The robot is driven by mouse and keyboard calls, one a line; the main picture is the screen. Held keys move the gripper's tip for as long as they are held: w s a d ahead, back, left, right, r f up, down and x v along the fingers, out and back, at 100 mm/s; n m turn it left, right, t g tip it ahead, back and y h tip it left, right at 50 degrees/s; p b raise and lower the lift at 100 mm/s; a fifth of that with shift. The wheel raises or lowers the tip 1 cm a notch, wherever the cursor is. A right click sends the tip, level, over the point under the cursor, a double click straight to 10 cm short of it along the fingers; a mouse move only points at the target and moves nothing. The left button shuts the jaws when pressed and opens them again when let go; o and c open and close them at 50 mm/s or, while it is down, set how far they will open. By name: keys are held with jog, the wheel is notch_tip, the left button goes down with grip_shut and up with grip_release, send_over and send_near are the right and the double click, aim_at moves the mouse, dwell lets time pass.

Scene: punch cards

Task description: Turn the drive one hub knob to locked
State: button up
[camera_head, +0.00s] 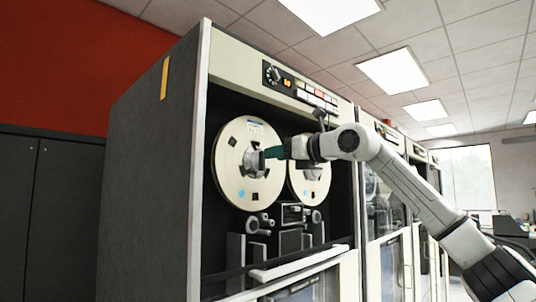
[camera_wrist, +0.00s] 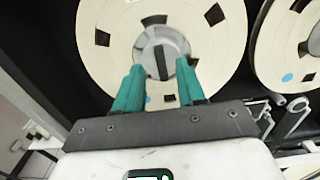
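The left tape reel (camera_head: 233,180) is cream coloured and sits upright in the tape drive. In the wrist view this reel (camera_wrist: 105,50) fills the upper middle. Its grey round hub (camera_wrist: 178,47) carries a dark bar-shaped knob (camera_wrist: 161,62), which stands nearly upright. My gripper (camera_head: 268,153) is in front of this hub in the head view and partly hides it. In the wrist view my gripper (camera_wrist: 160,66) has its teal fingers apart, one on each side of the knob. A gap shows on both sides of the knob. I cannot tell how deep the fingertips reach.
A second reel (camera_head: 313,185) is close on the right. Below are rollers and tape guides (camera_head: 292,214). A control panel with a dial (camera_head: 271,74) and buttons is above. The cabinet's light frame post (camera_head: 200,160) bounds the bay on the left. More cabinets stand to the right.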

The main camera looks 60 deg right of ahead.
aim_at(261, 161)
jog(key=shift+x, duration=1.95)
jog(key=shift+c, duration=0.2)
grip_shut()
